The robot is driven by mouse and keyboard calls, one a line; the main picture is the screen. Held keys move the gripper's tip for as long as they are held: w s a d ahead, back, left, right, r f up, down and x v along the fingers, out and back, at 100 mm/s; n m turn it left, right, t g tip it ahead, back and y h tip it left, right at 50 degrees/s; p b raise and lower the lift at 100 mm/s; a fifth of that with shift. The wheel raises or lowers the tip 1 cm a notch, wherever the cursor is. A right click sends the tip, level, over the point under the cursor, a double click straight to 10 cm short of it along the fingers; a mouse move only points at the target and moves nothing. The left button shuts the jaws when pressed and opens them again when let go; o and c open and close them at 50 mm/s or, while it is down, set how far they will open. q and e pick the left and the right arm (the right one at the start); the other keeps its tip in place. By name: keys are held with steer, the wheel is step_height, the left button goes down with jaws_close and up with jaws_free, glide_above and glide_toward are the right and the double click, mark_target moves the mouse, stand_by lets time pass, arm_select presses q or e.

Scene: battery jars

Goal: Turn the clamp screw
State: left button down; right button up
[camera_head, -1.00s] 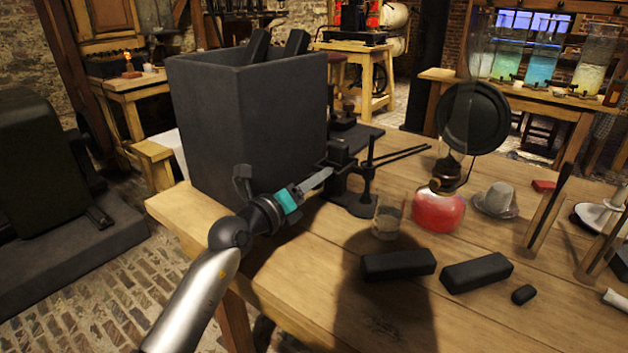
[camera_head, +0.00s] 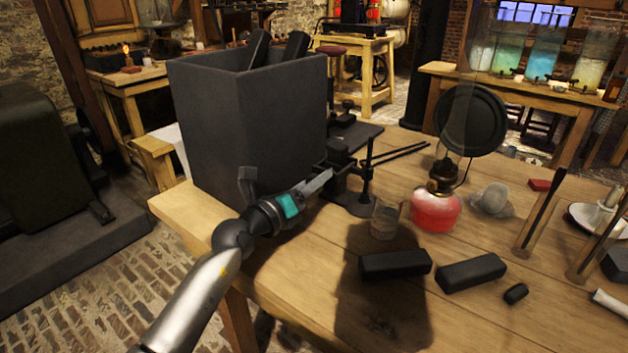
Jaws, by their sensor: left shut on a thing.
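A black metal clamp stand (camera_head: 358,190) stands on the wooden table, just right of a big dark grey box. Its clamp block (camera_head: 340,152) sits at the box's right side, with thin dark rods reaching right. My left gripper (camera_head: 325,178) comes in from the lower left, in front of the box, with its grey fingers at the near side of the clamp. The fingers are shut on the clamp screw, which is small, dark and mostly hidden by them. My right gripper is not in view.
The tall open grey box (camera_head: 245,130) stands close behind my left gripper. A small glass (camera_head: 386,220), a red oil lamp (camera_head: 435,212) and black bars (camera_head: 395,264) lie to the right.

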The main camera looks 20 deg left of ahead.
arm_select(q)
steer(key=shift+c, duration=2.2)
jaws_free()
steer(key=shift+s, duration=0.1)
steer(key=shift+s+a, duration=0.15)
steer(key=shift+s, duration=0.1)
steer(key=p+v, duration=0.2)
steer(key=v, duration=0.5)
steer(key=shift+s, duration=0.25)
steer(key=v, duration=0.5)
steer(key=shift+s+a+p, duration=0.2)
steer(key=shift+s+p, duration=0.1)
steer(key=shift+s, duration=0.05)
steer(key=shift+s+a, duration=0.2)
steer(key=shift+s, duration=0.4)
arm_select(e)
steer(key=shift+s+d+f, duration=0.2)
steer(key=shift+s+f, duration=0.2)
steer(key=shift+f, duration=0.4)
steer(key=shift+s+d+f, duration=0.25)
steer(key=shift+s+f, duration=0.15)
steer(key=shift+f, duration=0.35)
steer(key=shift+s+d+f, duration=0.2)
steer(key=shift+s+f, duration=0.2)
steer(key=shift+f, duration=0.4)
arm_select(q)
steer(key=shift+r, duration=0.1)
